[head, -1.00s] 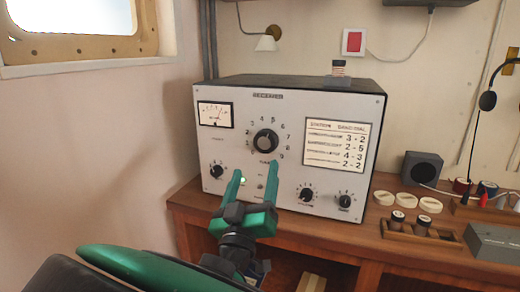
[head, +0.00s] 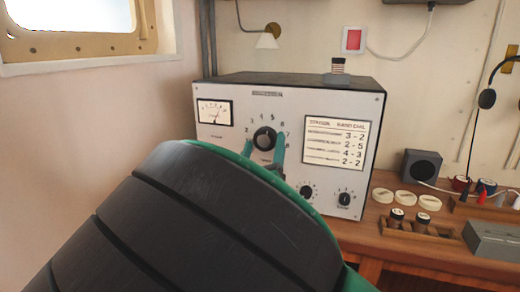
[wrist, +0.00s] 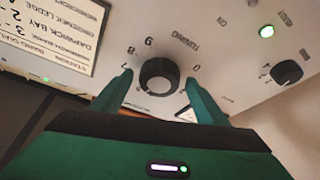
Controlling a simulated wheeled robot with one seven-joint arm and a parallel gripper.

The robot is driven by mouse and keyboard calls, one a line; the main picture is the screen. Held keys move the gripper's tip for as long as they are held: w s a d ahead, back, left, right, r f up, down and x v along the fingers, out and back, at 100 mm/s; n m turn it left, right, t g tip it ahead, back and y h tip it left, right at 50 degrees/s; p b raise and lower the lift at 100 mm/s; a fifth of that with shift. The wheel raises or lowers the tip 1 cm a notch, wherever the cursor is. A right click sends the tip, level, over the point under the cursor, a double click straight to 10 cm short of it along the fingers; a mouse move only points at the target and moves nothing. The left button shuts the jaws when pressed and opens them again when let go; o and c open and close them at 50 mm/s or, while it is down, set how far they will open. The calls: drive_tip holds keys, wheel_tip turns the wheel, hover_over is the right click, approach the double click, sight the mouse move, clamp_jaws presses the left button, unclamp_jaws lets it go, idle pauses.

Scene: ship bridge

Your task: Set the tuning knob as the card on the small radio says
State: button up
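The radio (head: 232,158) is a pale-fronted box on the desk. Its black tuning knob (head: 264,139) sits inside a ring of numbers, and it also shows in the wrist view (wrist: 159,76). I cannot clearly read which number its pointer faces. The card (head: 335,143) on the panel's right lists stations with band-dial pairs 3-2, 2-5, 4-3 and 2-2. It shows partly, upside down, in the wrist view (wrist: 48,32). My gripper (wrist: 159,79) is open, a finger on each side of the knob, with visible gaps. My arm hides the radio's lower left.
A smaller knob (head: 307,192) and another (head: 344,199) are low on the panel. A speaker (head: 422,169), pale discs (head: 406,199) and a grey box (head: 494,241) are to the right.

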drive_tip(key=c, duration=0.8)
drive_tip(key=shift+n+y, duration=0.6)
drive_tip(key=shift+n, duration=0.5)
drive_tip(key=shift+c, duration=0.2)
drive_tip(key=o, duration=1)
drive_tip(key=shift+s, duration=0.1)
drive_tip(key=v, duration=1)
drive_tip(key=shift+s+f, duration=0.1)
drive_tip(key=shift+s, duration=0.15)
